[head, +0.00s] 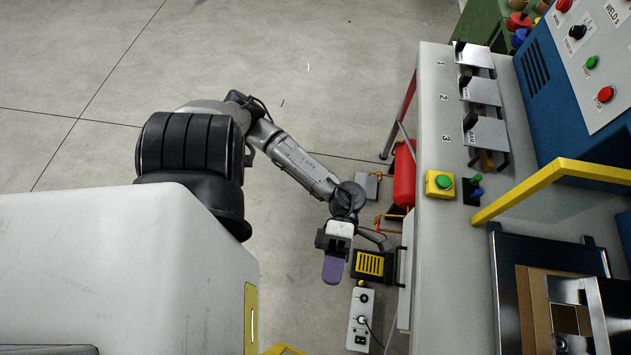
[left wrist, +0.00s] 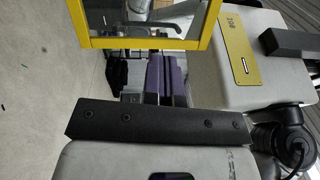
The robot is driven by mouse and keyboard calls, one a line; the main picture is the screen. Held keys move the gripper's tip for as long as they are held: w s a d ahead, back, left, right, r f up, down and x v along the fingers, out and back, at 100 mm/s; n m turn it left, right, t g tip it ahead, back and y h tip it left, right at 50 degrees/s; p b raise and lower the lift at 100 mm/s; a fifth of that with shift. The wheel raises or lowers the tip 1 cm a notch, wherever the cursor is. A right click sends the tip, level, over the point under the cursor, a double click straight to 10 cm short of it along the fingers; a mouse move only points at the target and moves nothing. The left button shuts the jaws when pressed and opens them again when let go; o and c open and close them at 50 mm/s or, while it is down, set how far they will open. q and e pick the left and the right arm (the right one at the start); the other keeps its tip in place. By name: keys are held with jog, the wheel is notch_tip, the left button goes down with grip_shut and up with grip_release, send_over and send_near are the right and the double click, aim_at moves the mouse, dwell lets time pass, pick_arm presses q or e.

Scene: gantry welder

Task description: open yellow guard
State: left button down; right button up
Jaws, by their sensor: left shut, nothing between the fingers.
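A yellow-framed panel with a see-through pane (left wrist: 203,22) stands beyond my fingers at the top of the left wrist view. A yellow bar (head: 555,175) slants over the machine at the right of the head view, and a small yellow piece (head: 285,349) shows at the bottom edge. I cannot tell which of these belongs to the framed panel. My left gripper (head: 333,270), with purple fingers, is shut and empty, left of the machine's front. Its fingers (left wrist: 166,78) point toward the frame's lower edge in the wrist view, apparently apart from it. My right gripper is out of view.
A white bench (head: 440,270) carries numbered levers and a green button (head: 444,182). A red cylinder (head: 404,175), a yellow-black slotted box (head: 370,265) and a white control box (head: 361,318) stand close to my left gripper. Open floor lies at the upper left.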

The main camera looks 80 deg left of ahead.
pick_arm(q)
jog(key=s+d+f+g+y+p, duration=0.1)
jog(key=s+d+g+y+p, duration=0.1)
jog(key=s+d, duration=0.6)
jog(key=d+p, duration=0.1)
jog(key=d, duration=0.3)
jog(key=shift+s+m, duration=0.25)
jog(key=shift+m, duration=0.15)
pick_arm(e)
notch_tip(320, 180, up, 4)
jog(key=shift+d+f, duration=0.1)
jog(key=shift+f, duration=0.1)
pick_arm(q)
jog(key=shift+f, duration=0.1)
jog(key=shift+p, duration=0.3)
